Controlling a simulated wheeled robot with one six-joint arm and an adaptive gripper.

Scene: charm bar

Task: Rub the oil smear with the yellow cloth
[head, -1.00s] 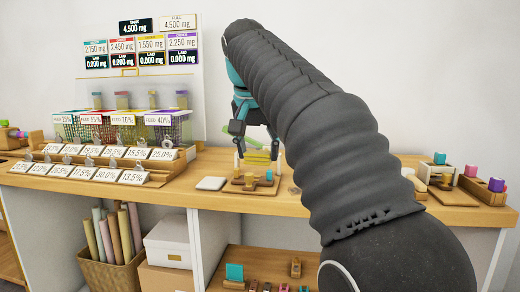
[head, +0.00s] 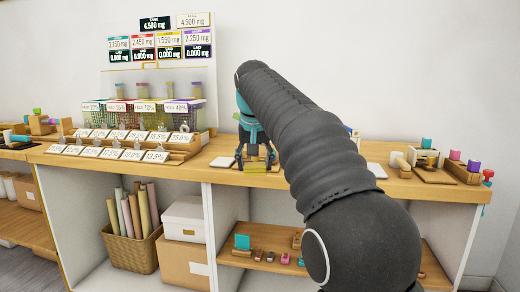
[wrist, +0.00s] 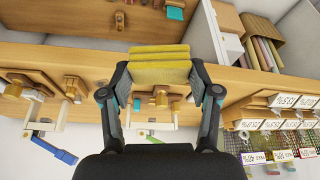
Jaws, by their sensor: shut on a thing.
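The yellow cloth (wrist: 160,67) is a folded, layered block between my fingertips in the wrist view. My gripper (wrist: 160,80) is shut on it, a finger at each side. In the head view, my gripper (head: 255,158) hangs at the counter's front edge, with the yellow cloth (head: 254,168) low between its fingers. I cannot make out the oil smear in either view. My arm hides part of the counter behind it.
The wooden counter (head: 310,180) carries label rows and baskets (head: 180,115) at left, a white pad (head: 222,162) left of my gripper, and wooden stands (head: 425,158) at right. Small items sit on the lower shelf (head: 265,262). A paper-roll bin (head: 130,245) stands below left.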

